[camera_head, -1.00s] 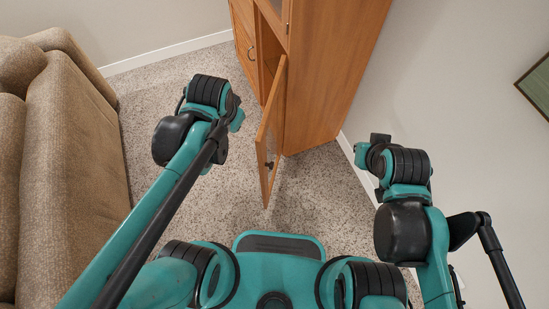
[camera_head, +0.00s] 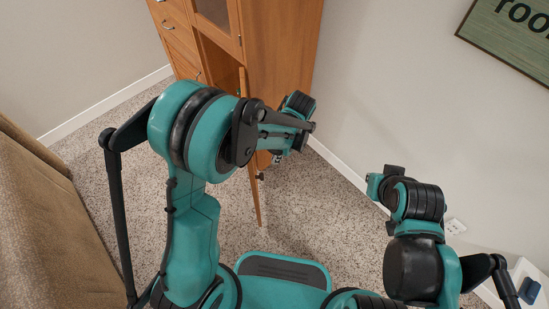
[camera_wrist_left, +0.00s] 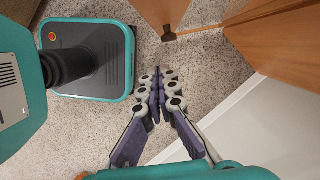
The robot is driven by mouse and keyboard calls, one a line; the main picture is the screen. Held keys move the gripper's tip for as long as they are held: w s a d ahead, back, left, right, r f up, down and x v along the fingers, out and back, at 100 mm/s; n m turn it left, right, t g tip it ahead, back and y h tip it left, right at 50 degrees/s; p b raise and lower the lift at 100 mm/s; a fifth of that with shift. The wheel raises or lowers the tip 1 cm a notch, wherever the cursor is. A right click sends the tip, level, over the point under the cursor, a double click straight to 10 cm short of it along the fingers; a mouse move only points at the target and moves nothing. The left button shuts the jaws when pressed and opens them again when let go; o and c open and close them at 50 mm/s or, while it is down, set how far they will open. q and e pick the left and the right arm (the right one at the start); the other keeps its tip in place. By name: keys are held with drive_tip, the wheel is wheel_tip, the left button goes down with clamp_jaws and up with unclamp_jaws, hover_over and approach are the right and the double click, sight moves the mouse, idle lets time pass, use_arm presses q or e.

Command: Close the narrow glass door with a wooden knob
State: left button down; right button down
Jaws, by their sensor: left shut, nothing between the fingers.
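The narrow wooden-framed glass door (camera_head: 254,193) stands open, swung out from the lower part of the tall cabinet (camera_head: 275,45). My left arm hides much of it in the head view. Its small dark-looking knob (camera_head: 260,176) shows near the lower edge. In the left wrist view the door (camera_wrist_left: 160,10) is at the top, with the knob (camera_wrist_left: 168,35) at its tip. My left gripper (camera_wrist_left: 161,76) is shut and empty, below the knob in that view and apart from it. In the head view its fingers are mostly hidden. My right gripper is not seen; only the right arm shows.
A brown sofa (camera_head: 45,230) stands at the left. A pale wall with a white baseboard (camera_head: 345,176) runs right of the cabinet. Speckled carpet (camera_head: 300,205) is clear between the door and the wall. A green sign (camera_head: 510,35) hangs on the wall.

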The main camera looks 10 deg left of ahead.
use_arm(q)
drive_tip(key=s+a+f+b, duration=0.1)
drive_tip(key=a+f+b, duration=0.2)
drive_tip(key=a+f, duration=0.2)
drive_tip(key=shift+s+a+f+b, duration=0.25)
drive_tip(key=shift+s+f+b, duration=0.1)
drive_tip(key=shift+f, duration=0.4)
